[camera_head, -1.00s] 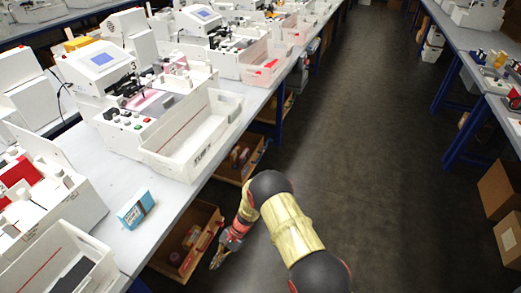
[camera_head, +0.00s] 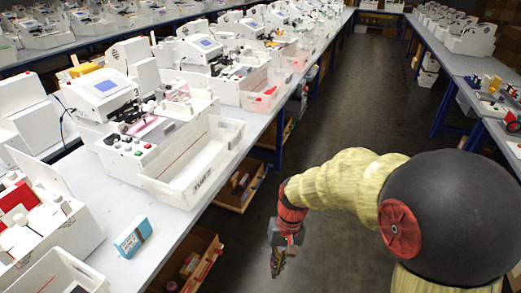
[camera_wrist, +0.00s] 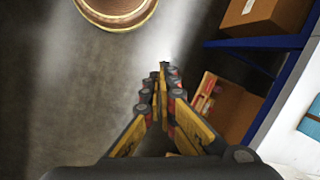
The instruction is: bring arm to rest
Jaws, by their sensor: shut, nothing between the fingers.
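My gripper (camera_head: 277,262) hangs over the floor in the aisle, to the right of the left workbench, pointing down. Its fingers are together and empty, and they also show in the wrist view (camera_wrist: 165,75). Nothing touches the gripper.
The left workbench (camera_head: 178,225) bears white plotter machines, a white bin (camera_head: 196,185) and a blue box (camera_head: 133,237). Open wooden boxes (camera_head: 240,187) stand beneath it. Another bench stands at the far right. The aisle floor (camera_head: 340,110) is clear.

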